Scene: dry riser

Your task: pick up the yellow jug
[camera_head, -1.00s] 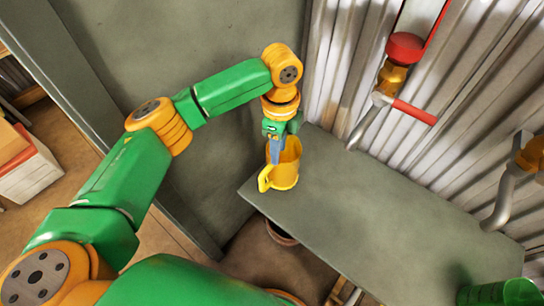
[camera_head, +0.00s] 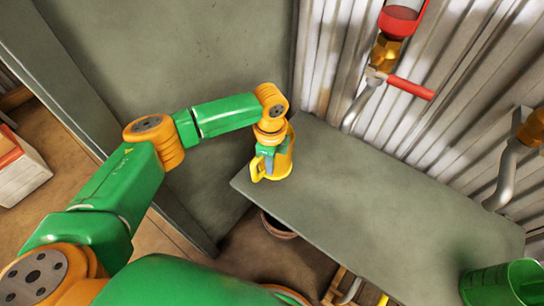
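The yellow jug (camera_head: 284,163) stands upright near the left end of a grey-green bench top, its handle towards the lower left. My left gripper (camera_head: 268,167) points down at the jug, with its blue-grey fingers overlapping the jug's near left side, close to the handle. The wrist hides much of the jug's rim. I cannot tell whether the fingers touch the jug or how far apart they are. My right gripper is not in view.
The bench top (camera_head: 390,205) is clear to the right of the jug, up to a green bucket (camera_head: 503,284). A corrugated wall with a red-handled valve pipe (camera_head: 383,76) rises behind. A round pot (camera_head: 277,226) sits below the bench.

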